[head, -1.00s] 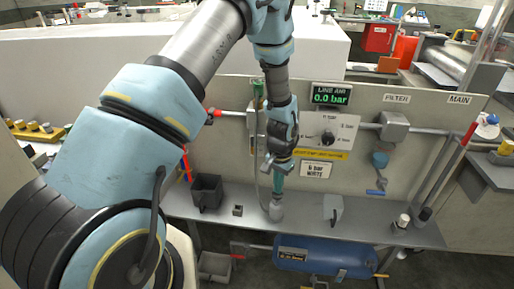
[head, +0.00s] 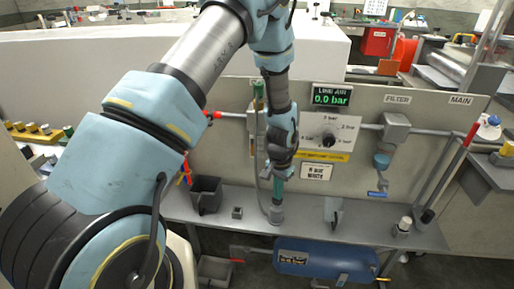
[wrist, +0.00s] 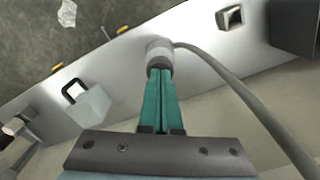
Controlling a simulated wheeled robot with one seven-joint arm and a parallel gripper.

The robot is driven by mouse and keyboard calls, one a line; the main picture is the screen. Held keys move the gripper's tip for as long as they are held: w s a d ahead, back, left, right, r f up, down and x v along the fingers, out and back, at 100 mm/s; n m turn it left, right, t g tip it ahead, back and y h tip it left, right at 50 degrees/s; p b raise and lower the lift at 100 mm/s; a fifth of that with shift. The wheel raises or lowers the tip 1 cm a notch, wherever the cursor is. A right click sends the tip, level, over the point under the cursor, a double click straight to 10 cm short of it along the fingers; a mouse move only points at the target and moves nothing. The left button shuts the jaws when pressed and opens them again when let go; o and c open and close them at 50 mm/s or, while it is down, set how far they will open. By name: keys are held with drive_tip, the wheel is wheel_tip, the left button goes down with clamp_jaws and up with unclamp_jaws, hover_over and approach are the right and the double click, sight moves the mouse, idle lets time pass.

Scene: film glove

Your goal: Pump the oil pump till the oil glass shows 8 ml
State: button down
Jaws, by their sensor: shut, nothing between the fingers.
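A small grey cylinder (head: 276,214) with a grey hose stands on the bench shelf and appears to be the oil pump. It also shows at the fingertips in the wrist view (wrist: 159,51). My gripper (head: 277,198) points down with its green fingers shut and empty, their tips at the top of the cylinder and seemingly touching it. The shut fingers also show in the wrist view (wrist: 160,75). The hose rises to a slim upright fitting with a green top (head: 258,92), perhaps the oil glass. My arm partly covers it and no level can be read.
The line air display (head: 331,95) reads 0.0 bar above a dial (head: 327,138). A dark bin (head: 206,193) and a small square socket (head: 237,212) stand left on the shelf (head: 350,225). A grey bracket (head: 334,213) stands right. A blue tank (head: 322,257) lies below.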

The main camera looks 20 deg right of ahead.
drive_tip(key=shift+r+p, duration=0.9)
drive_tip(key=shift+r, duration=0.65)
wheel_tip(320, 180, up, 6)
drive_tip(key=p, duration=0.4)
drive_tip(key=w+a+r+n+t, duration=0.15)
drive_tip(key=a+r+n, duration=0.55)
drive_tip(key=a+r, duration=1.3)
drive_tip(key=s+a+r+n, duration=0.2)
drive_tip(key=s+a, duration=0.3)
drive_tip(key=a, duration=0.5)
drive_tip(key=shift+s+r+n, duration=0.25)
drive_tip(key=shift+r+n, duration=0.15)
